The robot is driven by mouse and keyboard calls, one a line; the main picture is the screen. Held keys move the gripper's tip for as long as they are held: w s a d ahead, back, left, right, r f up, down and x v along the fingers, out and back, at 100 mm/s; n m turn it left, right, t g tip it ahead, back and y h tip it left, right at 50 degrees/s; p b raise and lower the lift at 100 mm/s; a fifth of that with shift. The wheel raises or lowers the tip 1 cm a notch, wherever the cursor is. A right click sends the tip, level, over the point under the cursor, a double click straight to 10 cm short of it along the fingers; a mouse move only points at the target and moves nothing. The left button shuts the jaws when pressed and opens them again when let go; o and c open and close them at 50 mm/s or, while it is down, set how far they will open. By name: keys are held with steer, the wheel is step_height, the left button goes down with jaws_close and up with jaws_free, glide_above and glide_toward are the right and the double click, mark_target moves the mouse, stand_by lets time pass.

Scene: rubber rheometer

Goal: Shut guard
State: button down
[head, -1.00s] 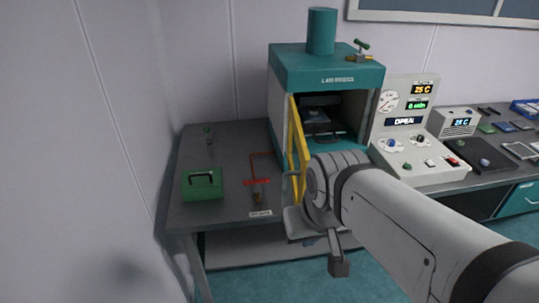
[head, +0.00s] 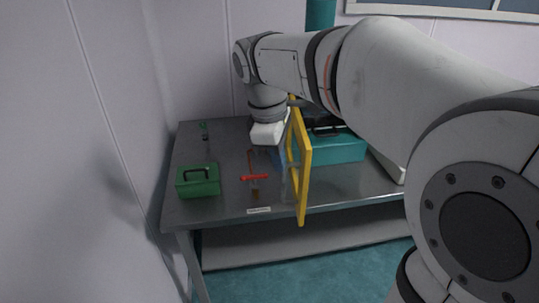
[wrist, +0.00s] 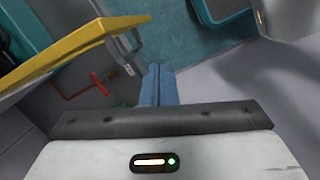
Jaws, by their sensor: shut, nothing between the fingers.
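The yellow guard (head: 304,170) stands open at the front of the press (head: 345,149), jutting out past the table's front edge. In the wrist view the guard (wrist: 60,58) crosses the upper left as a yellow bar. My gripper (wrist: 158,70) is shut and empty; its blue fingers are together in the middle of the wrist view, apart from the bar in the picture. In the head view my gripper is just left of the guard, with its fingertips mostly hidden. My arm hides most of the press and its opening.
A green box (head: 198,181) with a black handle sits at the table's left. A red-handled tool (head: 254,177) lies between it and the guard, behind a small label (head: 259,210). The control panel is mostly hidden by my arm. A wall is close on the left.

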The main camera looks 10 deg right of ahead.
steer(key=w+d+f+n, duration=0.2)
steer(key=d+f+n, duration=0.1)
steer(key=f, duration=0.6)
steer(key=shift+w+d+n+g+h+p, duration=0.3)
steer(key=shift+w+d+g+h, duration=0.1)
steer(key=shift+d, duration=0.3)
